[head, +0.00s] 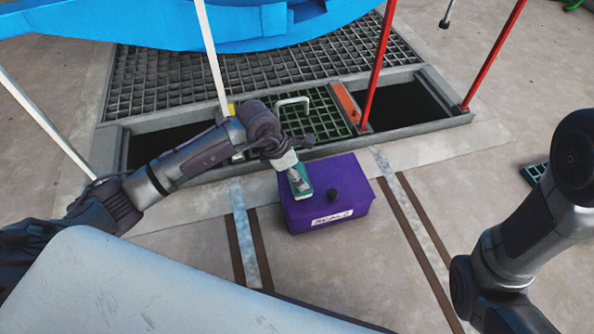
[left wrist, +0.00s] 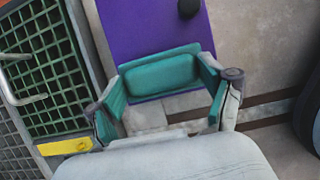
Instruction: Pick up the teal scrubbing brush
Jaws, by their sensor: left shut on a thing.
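The teal scrubbing brush (head: 304,191) is at the tip of my left arm in the head view, over the left part of the purple box's top. In the left wrist view the brush (left wrist: 160,76) is a teal block spanning the space between the two fingers. My left gripper (head: 298,178) is shut on it, with a finger at each end. I cannot tell whether the brush touches the box lid. Its underside is hidden. My right arm shows at the right of the head view, but its gripper is out of frame.
The purple box (head: 352,201) has a black knob (head: 333,196) and a white label (head: 332,217). Behind it are a green grate (head: 318,112) with a pale handle (head: 293,101), dark floor openings (head: 405,103) and red posts (head: 377,65). Brown floor strips (head: 417,246) flank the box.

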